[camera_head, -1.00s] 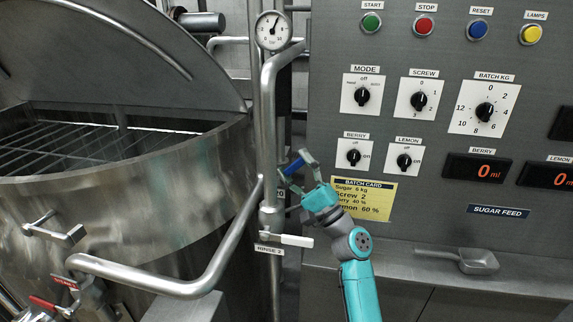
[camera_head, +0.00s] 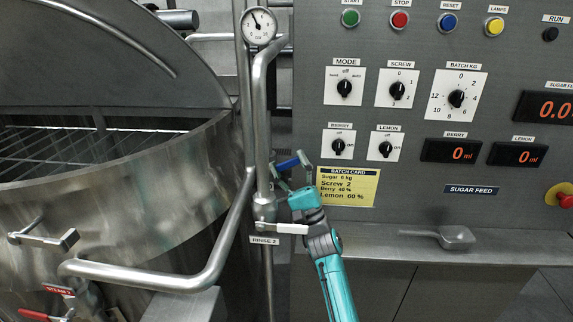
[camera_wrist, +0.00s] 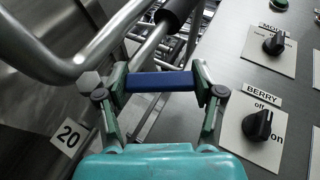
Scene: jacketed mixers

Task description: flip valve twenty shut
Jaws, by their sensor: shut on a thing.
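Valve twenty's blue lever (camera_head: 288,163) sticks out to the right of the upright steel pipe in the head view, tilted slightly up to the right. In the wrist view the blue lever (camera_wrist: 160,82) lies across the picture, with a hex nut (camera_wrist: 90,82) at its left end. My gripper (camera_head: 291,169) is shut on the lever; in the wrist view its fingers (camera_wrist: 160,88) stand at the lever's two ends. A white tag reading 20 (camera_wrist: 69,137) shows at lower left. The valve body is mostly hidden behind my gripper in the head view.
The white-handled RINSE 2 valve (camera_head: 285,228) sits just below my gripper. A bent steel pipe (camera_head: 150,277) and the mixer drum (camera_head: 120,190) stand left. The control panel (camera_head: 420,210) with knobs and a yellow batch card (camera_head: 347,187) is close on the right.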

